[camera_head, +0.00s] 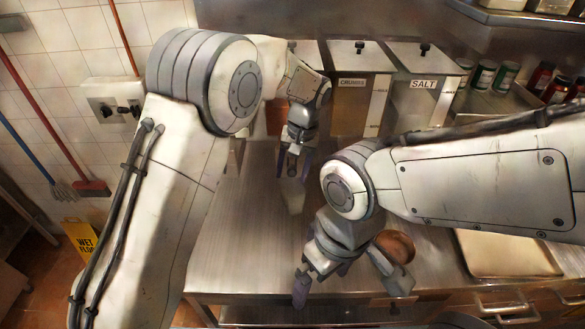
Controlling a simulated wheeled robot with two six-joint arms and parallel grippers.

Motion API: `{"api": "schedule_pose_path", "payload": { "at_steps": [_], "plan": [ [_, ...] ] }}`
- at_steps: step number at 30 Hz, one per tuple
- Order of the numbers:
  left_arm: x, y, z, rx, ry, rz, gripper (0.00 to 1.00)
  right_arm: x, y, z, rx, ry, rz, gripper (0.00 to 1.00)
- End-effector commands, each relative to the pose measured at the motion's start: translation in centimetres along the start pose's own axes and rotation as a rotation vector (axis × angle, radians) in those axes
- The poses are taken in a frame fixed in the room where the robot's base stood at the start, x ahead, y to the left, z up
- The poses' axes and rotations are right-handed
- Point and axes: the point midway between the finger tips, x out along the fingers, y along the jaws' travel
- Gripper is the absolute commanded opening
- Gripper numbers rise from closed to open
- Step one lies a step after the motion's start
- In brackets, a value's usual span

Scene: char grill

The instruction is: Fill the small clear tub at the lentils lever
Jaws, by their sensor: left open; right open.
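My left gripper (293,168) is open and points down over the steel counter, in front of the dispensers at the back. A faint pale shape just below its fingers could be the clear tub or a reflection; I cannot tell. My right gripper (350,288) is open near the counter's front edge, its fingers spread wide and nothing clear between them. No lentils label or lever is readable; my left arm covers part of the dispenser row. A dispenser with a partly readable label (356,90) and one marked SALT (421,90) stand at the back.
A brown round object (395,246) sits right beside my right gripper. A shallow pale tray (505,256) lies on the right. Spice jars (484,76) stand at the back right. The steel counter (240,250) is bare on its left part.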

Motion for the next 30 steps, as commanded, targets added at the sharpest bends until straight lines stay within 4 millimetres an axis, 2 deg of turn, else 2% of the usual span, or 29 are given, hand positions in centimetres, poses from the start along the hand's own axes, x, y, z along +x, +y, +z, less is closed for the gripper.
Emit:
{"api": "schedule_pose_path", "payload": {
  "at_steps": [6,11,30],
  "plan": [
    [0.06,0.00,0.00,0.000,0.000,0.000,0.62,0.02,0.00,0.00,0.000,0.000,0.000,1.00],
    [0.03,0.01,0.00,0.000,0.000,0.000,0.01,0.02,0.00,0.00,0.000,0.000,0.000,1.00],
    [-0.04,0.01,-0.01,0.001,0.000,0.000,0.00,0.01,0.00,0.00,0.000,0.000,0.000,1.00]
  ]
}}
